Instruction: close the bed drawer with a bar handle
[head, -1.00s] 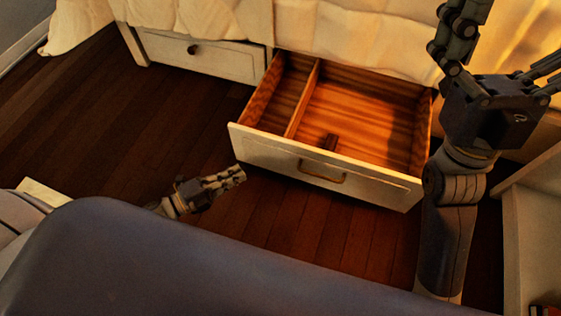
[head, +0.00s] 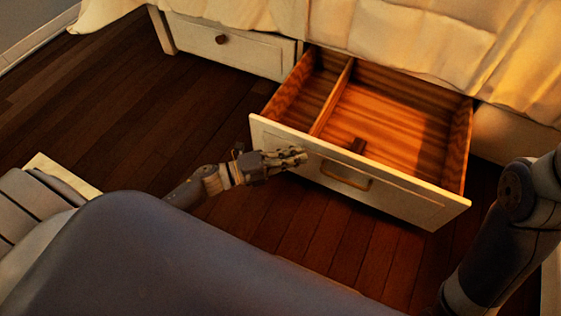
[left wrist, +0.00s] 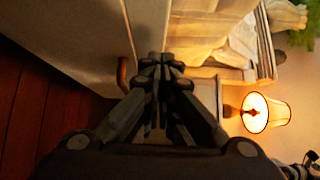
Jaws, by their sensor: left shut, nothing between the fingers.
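The bed drawer (head: 410,201) with a bar handle (head: 346,176) is pulled well out from the bed frame. My left gripper (head: 304,156) is shut and empty, just in front of the drawer's front panel, to the left of the handle. I cannot tell whether it touches the panel. In the left wrist view my left gripper (left wrist: 160,62) points along the pale front, and the bar handle (left wrist: 123,75) shows beside the fingertips. My right gripper is out of view; only my right arm shows.
A second drawer (head: 228,45) with a round knob is shut at the left. A cream bedspread (head: 430,40) hangs above the open drawer. Dark wooden floor (head: 120,110) lies clear at the left. A lit lamp (left wrist: 265,113) shows in the left wrist view.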

